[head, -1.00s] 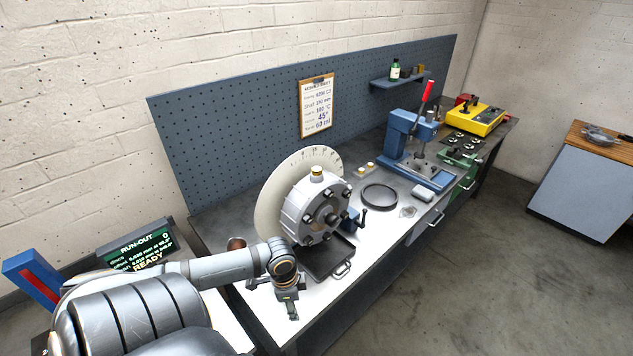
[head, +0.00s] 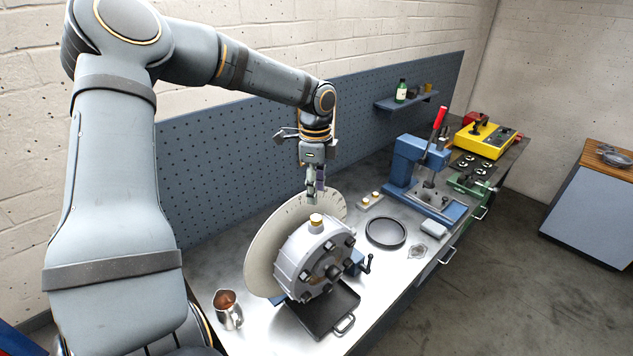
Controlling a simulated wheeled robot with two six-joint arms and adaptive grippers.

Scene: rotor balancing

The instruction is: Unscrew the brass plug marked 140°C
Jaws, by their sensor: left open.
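A brass plug (head: 316,219) sits upright on top of the grey round housing (head: 311,258), which stands in front of a pale graduated disc (head: 262,258). No marking on the plug is readable from here. My left gripper (head: 315,193) points down just above the plug, with its fingers apart and nothing visible between them. A gap shows between the fingertips and the plug. Two small brass-topped pieces (head: 370,200) lie on the bench behind, to the right of the disc. My right gripper is not in view.
A black tray (head: 336,320) lies below the housing, with a crank handle (head: 366,263) beside it. A metal jug (head: 228,310) stands at the left. A black ring (head: 386,232) and a blue press (head: 415,170) are to the right. A pegboard (head: 215,190) rises behind.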

